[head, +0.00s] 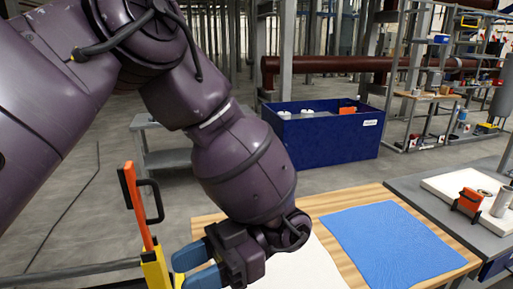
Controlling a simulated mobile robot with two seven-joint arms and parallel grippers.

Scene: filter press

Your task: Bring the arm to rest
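My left arm comes in from the left and reaches down over the near edge of the wooden table. My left gripper (197,267) is at the bottom of the head view, with its two blue fingertips apart and nothing clearly between them. An upright yellow and orange piece (141,215) with a black handle loop stands just left of the fingertips. I cannot tell whether the gripper touches it, and its lower end is cut off by the frame. My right gripper is not in view.
The wooden table (338,196) holds a blue cloth (392,240) and a white sheet (304,268) partly hidden by my arm. A blue bin (322,142) stands behind; open floor lies left.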

